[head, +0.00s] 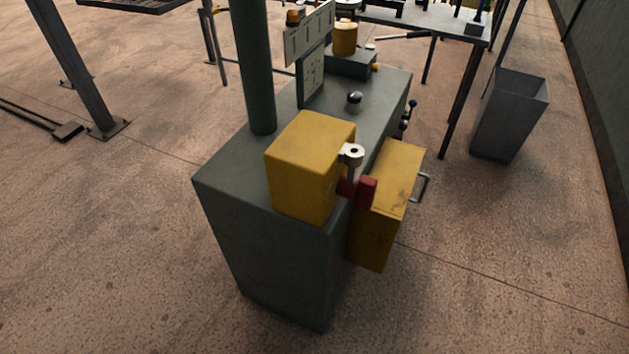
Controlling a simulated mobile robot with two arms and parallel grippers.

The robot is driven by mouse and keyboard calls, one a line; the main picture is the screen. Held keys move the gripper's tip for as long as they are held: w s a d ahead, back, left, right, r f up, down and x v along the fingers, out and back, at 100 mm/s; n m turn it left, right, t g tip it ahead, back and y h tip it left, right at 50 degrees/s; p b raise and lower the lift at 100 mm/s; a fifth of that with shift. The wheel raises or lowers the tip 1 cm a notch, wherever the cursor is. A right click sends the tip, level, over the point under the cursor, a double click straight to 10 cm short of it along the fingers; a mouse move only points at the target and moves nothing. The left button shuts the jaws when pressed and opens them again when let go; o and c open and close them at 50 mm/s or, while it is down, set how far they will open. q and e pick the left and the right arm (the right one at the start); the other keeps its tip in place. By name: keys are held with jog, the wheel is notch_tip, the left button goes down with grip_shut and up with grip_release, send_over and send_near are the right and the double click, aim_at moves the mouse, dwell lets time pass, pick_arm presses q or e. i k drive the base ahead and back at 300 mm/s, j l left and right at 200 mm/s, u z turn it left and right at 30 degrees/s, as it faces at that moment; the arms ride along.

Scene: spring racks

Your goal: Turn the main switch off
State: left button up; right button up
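A yellow box (302,172) sits on the near end of the grey cabinet top. On its right side is a red block-shaped handle (367,191), with a light grey round piece (352,153) on a short stem just above it. These look like the main switch, but no label is readable and I cannot tell its on or off position. The red handle lies close to the top edge of a second yellow box (390,212) on the cabinet's side; I cannot tell if they touch. Neither of my grippers is in view.
The grey cabinet (270,255) stands on a bare floor, with a dark post (254,65) rising from it. A black knob (355,99) and an orange cylinder (345,38) are farther back. A grey bin (510,115) stands right. The near floor is clear.

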aim_at(363, 190)
jog(key=l+u, duration=0.15)
jog(key=u, duration=2.2)
jog(key=k+l+u, duration=0.1)
jog(key=k+l, duration=0.15)
jog(key=l, duration=0.3)
jog(key=k+l, duration=0.25)
jog(key=l, duration=0.25)
jog(key=k+l+u, duration=0.15)
jog(key=l, duration=0.35)
jog(key=k+l, duration=0.4)
jog(key=k+l+u, duration=0.15)
jog(key=l, duration=0.4)
jog(key=k, duration=0.1)
